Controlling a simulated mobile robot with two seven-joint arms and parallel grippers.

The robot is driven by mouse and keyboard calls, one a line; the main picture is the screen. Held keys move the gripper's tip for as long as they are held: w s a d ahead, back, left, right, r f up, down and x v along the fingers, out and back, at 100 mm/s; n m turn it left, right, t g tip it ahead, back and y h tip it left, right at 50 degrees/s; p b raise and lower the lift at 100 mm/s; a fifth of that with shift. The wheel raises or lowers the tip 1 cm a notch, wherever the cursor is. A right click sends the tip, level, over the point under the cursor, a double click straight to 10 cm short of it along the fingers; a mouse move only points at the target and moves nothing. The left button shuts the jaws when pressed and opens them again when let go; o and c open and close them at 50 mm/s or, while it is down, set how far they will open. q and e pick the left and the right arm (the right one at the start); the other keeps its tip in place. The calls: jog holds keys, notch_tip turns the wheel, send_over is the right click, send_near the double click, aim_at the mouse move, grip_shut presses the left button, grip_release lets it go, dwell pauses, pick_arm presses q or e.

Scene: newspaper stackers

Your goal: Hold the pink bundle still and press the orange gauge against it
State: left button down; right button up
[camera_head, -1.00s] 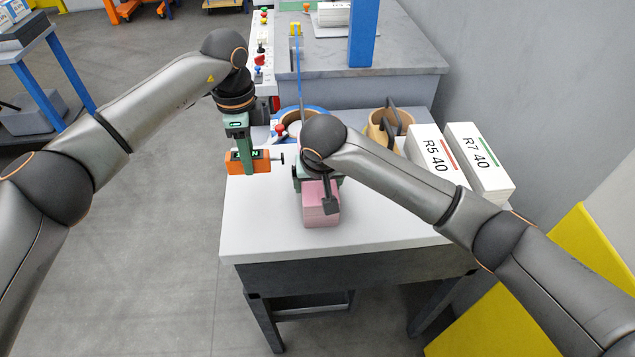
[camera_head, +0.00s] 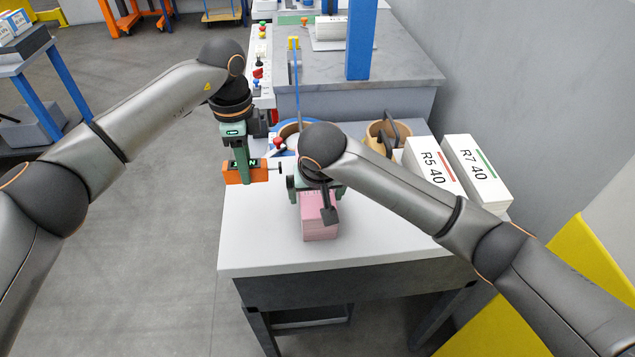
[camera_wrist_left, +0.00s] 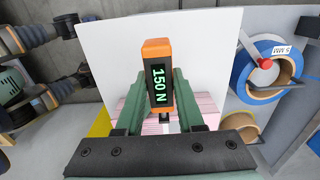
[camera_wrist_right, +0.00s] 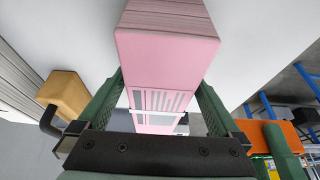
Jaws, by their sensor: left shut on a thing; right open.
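The pink bundle (camera_head: 320,226) stands on the white tabletop, partly hidden by my right arm in the head view. My right gripper (camera_head: 316,192) is over it with its fingers open. In the right wrist view the pink bundle (camera_wrist_right: 168,58) lies between the two green fingers; whether they touch it is unclear. My left gripper (camera_head: 243,172) is shut on the orange gauge (camera_head: 234,173), held left of the bundle. The gauge's thin tip points right towards the bundle, with a gap between. In the left wrist view the orange gauge (camera_wrist_left: 157,50) has a display reading 150 N.
The white table (camera_head: 260,235) is clear at its front left. White blocks marked R5 40 (camera_head: 431,166) and R7 40 (camera_head: 476,172) stand at right. Tape rolls (camera_head: 382,138) lie behind the bundle. A blue post (camera_head: 362,40) rises at the back.

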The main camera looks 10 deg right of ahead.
jog(key=v, duration=1)
jog(key=shift+s+r, duration=0.15)
jog(key=shift+r, duration=0.1)
